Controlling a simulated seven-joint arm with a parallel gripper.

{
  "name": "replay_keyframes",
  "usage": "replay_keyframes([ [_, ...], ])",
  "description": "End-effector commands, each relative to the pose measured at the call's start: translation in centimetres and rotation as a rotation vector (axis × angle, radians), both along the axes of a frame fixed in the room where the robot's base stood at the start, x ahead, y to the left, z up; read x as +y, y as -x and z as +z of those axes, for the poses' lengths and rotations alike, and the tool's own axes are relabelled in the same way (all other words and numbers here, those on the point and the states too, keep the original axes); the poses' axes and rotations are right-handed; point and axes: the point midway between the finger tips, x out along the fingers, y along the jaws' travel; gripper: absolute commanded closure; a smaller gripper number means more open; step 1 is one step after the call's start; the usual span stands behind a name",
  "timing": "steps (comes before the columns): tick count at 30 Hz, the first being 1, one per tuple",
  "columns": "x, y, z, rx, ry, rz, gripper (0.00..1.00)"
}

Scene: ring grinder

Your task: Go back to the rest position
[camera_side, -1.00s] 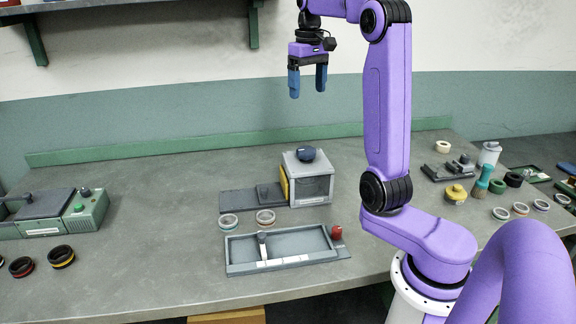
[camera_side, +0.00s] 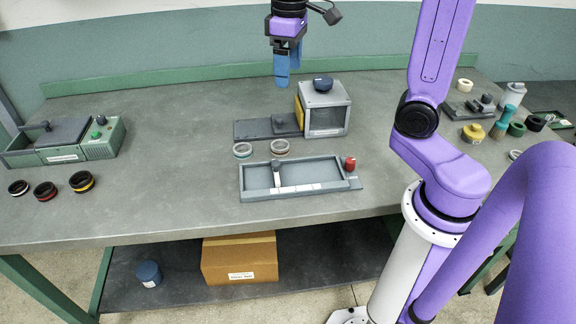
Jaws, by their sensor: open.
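My gripper (camera_side: 283,80) hangs in the upper middle of the side view, above the far part of the bench, with its blue fingers pointing down. It is open, with nothing seen in it, though the fingers are seen nearly edge-on. A grey grinder box (camera_side: 326,112) with a clear front, yellow side and dark knob stands behind and right of it. Two rings lie in front of the box's dark base plate, a left ring (camera_side: 243,150) and a right ring (camera_side: 280,147). A shallow grey tray (camera_side: 300,189) with a slider inside lies in front, a red knob (camera_side: 350,163) at its right end.
A green-grey machine (camera_side: 100,144) stands at the left, with three dark rings (camera_side: 46,190) before it. Yellow, green and white containers and a small fixture (camera_side: 466,106) stand at the right. A cardboard box (camera_side: 240,260) sits on the shelf below. The bench's left middle is clear.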

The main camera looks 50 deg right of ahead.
Motion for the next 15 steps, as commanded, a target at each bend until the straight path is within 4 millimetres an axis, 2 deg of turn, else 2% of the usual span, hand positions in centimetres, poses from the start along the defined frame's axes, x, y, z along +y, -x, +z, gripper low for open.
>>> replay_keyframes([
  [6, 3.4, 4.1, -1.9, -0.001, -0.001, 0.171, 0.16],
  [15, 6.3, 10.8, -4.5, -0.005, -0.004, 0.397, 0.16],
])
